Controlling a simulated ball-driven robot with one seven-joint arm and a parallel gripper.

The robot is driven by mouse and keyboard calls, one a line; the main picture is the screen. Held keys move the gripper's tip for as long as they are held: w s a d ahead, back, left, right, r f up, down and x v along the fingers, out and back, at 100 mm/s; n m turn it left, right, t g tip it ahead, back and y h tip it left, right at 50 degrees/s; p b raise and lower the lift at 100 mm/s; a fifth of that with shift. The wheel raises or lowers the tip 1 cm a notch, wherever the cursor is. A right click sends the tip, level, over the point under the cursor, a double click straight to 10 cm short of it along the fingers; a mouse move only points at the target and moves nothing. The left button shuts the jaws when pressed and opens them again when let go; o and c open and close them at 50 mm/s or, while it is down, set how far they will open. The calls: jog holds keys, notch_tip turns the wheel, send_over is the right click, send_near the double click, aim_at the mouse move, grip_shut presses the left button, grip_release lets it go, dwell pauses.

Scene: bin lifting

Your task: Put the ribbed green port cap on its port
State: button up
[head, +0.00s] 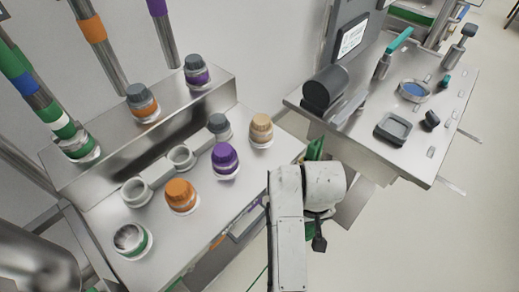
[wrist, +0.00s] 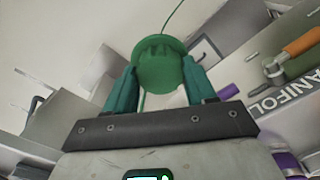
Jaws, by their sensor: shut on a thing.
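The ribbed green port cap (wrist: 160,66) is held between the teal fingers of my gripper (wrist: 161,82), which is shut on it. Its ribbed side shows in the wrist view. In the head view, a green part of the gripper and cap area (head: 315,148) shows beyond my pale wrist, and I cannot separate cap from fingers there. An uncapped port with a green ring (head: 131,241) sits at the front left of the steel manifold (head: 105,215). My gripper is well to the right of this port, off the manifold's right edge.
An orange cap (head: 181,196), a purple cap (head: 225,160) and a tan cap (head: 261,130) stand on the manifold near grey-white ports. Banded hoses rise from its rear step. A steel table (head: 405,160) with a black cylinder and tools stands at right.

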jog(key=w+d+f+m, duration=0.1)
jog(key=d+f, duration=0.3)
jog(key=d, duration=0.5)
jog(key=shift+w+d+m, duration=0.2)
jog(key=shift+w+m, duration=0.2)
jog(key=shift+m, duration=0.5)
